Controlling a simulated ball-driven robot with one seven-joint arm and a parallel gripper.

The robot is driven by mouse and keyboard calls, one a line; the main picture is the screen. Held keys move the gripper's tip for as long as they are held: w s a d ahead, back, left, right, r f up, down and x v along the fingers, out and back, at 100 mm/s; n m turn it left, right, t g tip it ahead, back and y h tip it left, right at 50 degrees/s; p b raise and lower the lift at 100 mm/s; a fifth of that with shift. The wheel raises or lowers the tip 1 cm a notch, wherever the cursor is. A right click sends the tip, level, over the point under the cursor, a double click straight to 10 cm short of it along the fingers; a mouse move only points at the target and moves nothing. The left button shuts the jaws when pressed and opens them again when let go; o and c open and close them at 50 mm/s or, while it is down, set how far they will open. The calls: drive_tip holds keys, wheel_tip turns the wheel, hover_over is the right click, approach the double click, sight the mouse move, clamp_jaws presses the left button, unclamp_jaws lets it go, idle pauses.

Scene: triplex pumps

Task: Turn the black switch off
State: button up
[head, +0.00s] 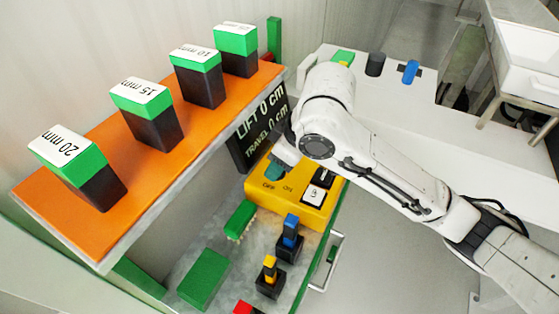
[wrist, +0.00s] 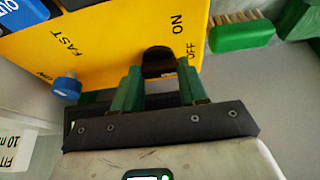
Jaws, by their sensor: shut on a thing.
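The yellow control box (head: 290,208) stands on the bench in the head view, with OFF and ON printed on its top. In the wrist view its yellow face (wrist: 100,50) shows the black switch (wrist: 158,58) beside the words ON and OFF. My gripper (wrist: 160,75) has its two green fingers on either side of the black switch, shut on it. In the head view my gripper (head: 276,168) is over the left part of the box and hides the switch there. I cannot tell which way the switch is set.
A blue knob (wrist: 66,88) is on the box face. A green brush (head: 240,218) lies before the box. Blue (head: 290,235) and yellow (head: 269,270) pieces stand on black blocks nearby. An orange shelf (head: 150,140) with labelled blocks is at left; a dark display (head: 262,125) stands behind.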

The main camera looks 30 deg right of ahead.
drive_tip(key=o, duration=0.8)
drive_tip(key=v, duration=1.1)
drive_tip(key=shift+f+p, duration=0.1)
drive_tip(key=shift+p, duration=0.25)
drive_tip(key=shift+s+f, duration=0.1)
